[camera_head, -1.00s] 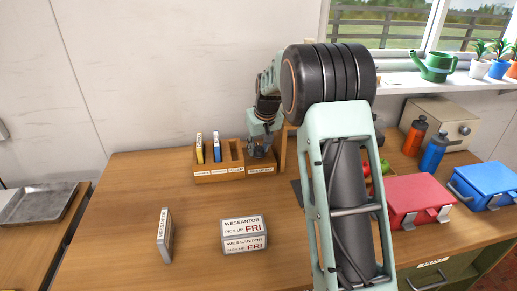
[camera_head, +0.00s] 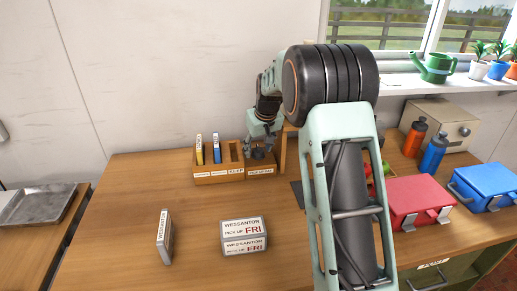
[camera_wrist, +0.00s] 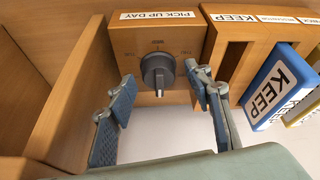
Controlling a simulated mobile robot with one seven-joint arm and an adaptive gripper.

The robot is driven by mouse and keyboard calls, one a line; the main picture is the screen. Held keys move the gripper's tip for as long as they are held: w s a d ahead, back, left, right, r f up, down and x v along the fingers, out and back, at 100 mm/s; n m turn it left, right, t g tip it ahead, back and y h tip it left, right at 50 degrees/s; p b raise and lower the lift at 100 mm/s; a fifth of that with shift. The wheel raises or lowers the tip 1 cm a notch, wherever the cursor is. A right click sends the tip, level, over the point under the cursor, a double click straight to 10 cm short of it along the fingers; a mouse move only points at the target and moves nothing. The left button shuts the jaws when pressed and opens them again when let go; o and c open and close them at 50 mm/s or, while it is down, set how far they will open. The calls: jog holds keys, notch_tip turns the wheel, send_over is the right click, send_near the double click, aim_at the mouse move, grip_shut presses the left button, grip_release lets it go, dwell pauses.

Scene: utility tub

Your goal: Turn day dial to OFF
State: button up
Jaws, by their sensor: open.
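The day dial (camera_wrist: 158,72) is a dark grey round knob with a raised grip on a wooden block. The block's label reads PICK UP DAY, upside down in the wrist view. The knob's narrow end points toward the bottom of the wrist view. My gripper (camera_wrist: 160,80) is open, with one finger on each side of the dial and visible gaps to it. In the head view my gripper (camera_head: 262,140) is above the right end of the wooden organizer (camera_head: 217,178).
A wooden panel (camera_wrist: 65,100) rises close on the other side. WESSANTOR FRI boxes (camera_head: 244,235) and an upright box (camera_head: 165,237) stand on the table. Red (camera_head: 412,190) and blue cases (camera_head: 490,180) are at right.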

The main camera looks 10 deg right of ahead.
jog(key=v, duration=1.1)
jog(key=shift+r, duration=0.35)
jog(key=shift+s, duration=0.1)
